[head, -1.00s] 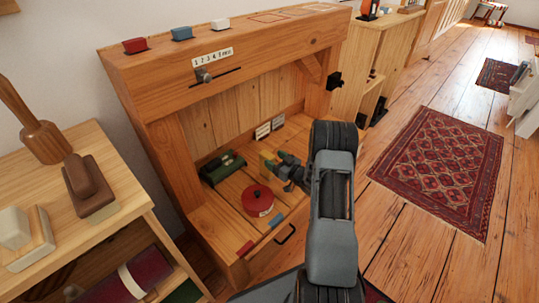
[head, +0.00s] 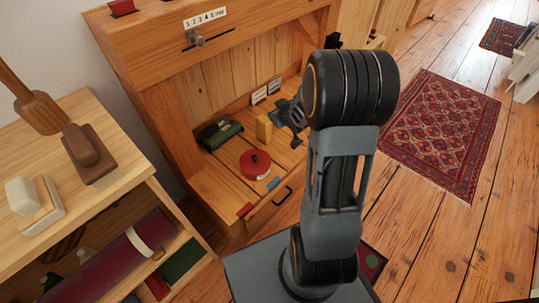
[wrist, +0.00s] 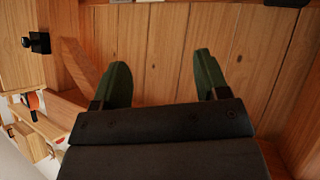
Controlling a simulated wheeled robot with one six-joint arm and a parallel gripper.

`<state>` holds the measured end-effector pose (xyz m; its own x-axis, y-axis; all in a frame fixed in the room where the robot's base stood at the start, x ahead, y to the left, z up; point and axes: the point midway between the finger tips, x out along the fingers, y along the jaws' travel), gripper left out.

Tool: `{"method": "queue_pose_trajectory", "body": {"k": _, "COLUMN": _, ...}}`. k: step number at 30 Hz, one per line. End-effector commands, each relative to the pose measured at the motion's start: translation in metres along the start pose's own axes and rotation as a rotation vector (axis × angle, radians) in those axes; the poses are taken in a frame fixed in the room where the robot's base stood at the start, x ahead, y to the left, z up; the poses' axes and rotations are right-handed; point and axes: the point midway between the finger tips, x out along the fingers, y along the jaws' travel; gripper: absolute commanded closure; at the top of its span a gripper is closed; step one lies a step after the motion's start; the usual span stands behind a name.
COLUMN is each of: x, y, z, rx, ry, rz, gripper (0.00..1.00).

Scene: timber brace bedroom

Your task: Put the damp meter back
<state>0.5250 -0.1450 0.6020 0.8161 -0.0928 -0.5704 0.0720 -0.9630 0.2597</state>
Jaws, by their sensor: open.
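A small yellow block (head: 264,127), which may be the damp meter, stands upright on the floor of the wooden bench's recess, near its back boards. My gripper (head: 290,112) is just right of it in the head view, and the two look close; I cannot tell whether they touch. In the wrist view my gripper (wrist: 162,80) is open, its two green fingers apart with nothing between them. The yellow block is not seen in the wrist view.
A red round tin (head: 255,164) and a green holder with dark items (head: 218,132) are in the recess (head: 215,180). White labels (head: 259,96) stand at the back. A slider knob (head: 196,40) is on the upper beam. A side shelf (head: 120,185) stands left.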

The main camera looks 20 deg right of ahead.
Motion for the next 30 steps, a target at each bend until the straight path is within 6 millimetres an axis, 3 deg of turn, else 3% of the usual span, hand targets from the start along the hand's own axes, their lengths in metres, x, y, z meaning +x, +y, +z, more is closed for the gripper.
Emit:
{"method": "queue_pose_trajectory", "body": {"k": 1, "x": -0.024, "y": -0.009, "z": -0.012, "rx": 0.013, "ry": -0.066, "rz": 0.025, "gripper": 0.32}}
{"method": "queue_pose_trajectory", "body": {"k": 3, "x": -0.056, "y": -0.024, "z": -0.014, "rx": 0.049, "ry": -0.180, "rz": 0.042, "gripper": 0.32}}
{"method": "queue_pose_trajectory", "body": {"k": 9, "x": -0.147, "y": -0.077, "z": 0.000, "rx": 0.155, "ry": -0.457, "rz": -0.014, "gripper": 0.32}}
{"method": "queue_pose_trajectory", "body": {"k": 15, "x": -0.210, "y": -0.119, "z": 0.019, "rx": 0.205, "ry": -0.631, "rz": -0.123, "gripper": 0.32}}
{"method": "queue_pose_trajectory", "body": {"k": 21, "x": -0.236, "y": -0.134, "z": 0.029, "rx": 0.216, "ry": -0.703, "rz": -0.178, "gripper": 0.32}}
{"method": "queue_pose_trajectory", "body": {"k": 30, "x": -0.237, "y": -0.135, "z": 0.029, "rx": 0.217, "ry": -0.710, "rz": -0.182, "gripper": 0.32}}
